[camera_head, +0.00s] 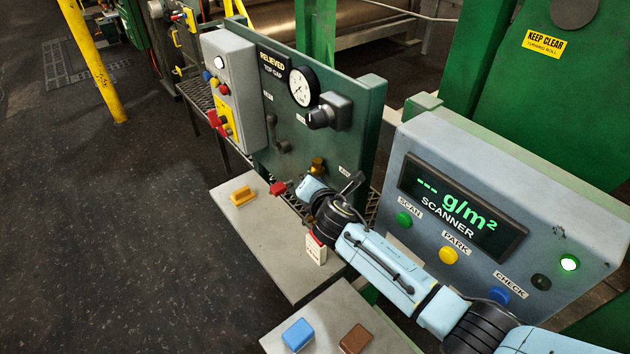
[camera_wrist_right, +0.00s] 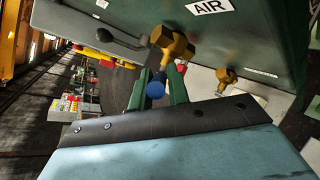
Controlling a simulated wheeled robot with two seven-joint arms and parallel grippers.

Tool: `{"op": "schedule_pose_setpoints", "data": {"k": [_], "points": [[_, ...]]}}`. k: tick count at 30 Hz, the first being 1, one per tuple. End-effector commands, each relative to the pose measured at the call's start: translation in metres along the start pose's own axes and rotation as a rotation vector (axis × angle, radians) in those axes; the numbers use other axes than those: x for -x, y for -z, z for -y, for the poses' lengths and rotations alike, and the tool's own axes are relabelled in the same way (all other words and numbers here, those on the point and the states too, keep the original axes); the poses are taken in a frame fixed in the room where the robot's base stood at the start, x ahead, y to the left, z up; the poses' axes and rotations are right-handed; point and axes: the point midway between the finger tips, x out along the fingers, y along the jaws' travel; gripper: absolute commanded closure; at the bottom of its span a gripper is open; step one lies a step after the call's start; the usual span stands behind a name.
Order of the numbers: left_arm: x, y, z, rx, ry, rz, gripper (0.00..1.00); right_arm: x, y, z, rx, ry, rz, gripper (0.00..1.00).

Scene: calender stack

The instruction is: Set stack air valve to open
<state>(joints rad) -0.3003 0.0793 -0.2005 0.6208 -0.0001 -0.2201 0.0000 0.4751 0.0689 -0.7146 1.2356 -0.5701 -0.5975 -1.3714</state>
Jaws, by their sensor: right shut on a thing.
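The brass air valve (camera_head: 317,166) sticks out low on the dark green panel, beside the AIR label. In the right wrist view the brass valve (camera_wrist_right: 172,42) is near the top middle, under the AIR label (camera_wrist_right: 210,5). My right gripper (camera_head: 308,188) is at the valve, just below and in front of it. My left gripper is not in view.
A gauge (camera_head: 302,87) and a black knob (camera_head: 328,112) sit above the valve. A grey control box (camera_head: 233,90) stands left. A shelf (camera_head: 262,228) below holds a yellow block (camera_head: 241,196). The scanner box (camera_head: 510,180) stands close to my right arm.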

Motion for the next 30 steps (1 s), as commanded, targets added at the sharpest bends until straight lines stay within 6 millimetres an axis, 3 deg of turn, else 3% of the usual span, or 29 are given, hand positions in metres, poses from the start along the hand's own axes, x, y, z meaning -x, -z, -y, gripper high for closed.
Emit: {"op": "schedule_pose_setpoints", "data": {"k": [11,12,16,25,30], "points": [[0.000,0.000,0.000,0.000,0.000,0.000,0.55,0.000,-0.002,-0.006,-0.002,-0.011,0.001,1.00],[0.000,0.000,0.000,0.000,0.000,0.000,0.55,0.000,-0.002,-0.006,-0.002,-0.011,0.001,0.79],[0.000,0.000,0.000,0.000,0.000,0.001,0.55,0.000,-0.002,-0.005,-0.002,-0.009,0.001,0.63],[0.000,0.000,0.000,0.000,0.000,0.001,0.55,0.001,-0.001,-0.002,0.000,-0.002,0.000,0.63],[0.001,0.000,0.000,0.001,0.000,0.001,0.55,0.011,-0.001,-0.001,0.000,-0.002,0.000,0.63]]}}
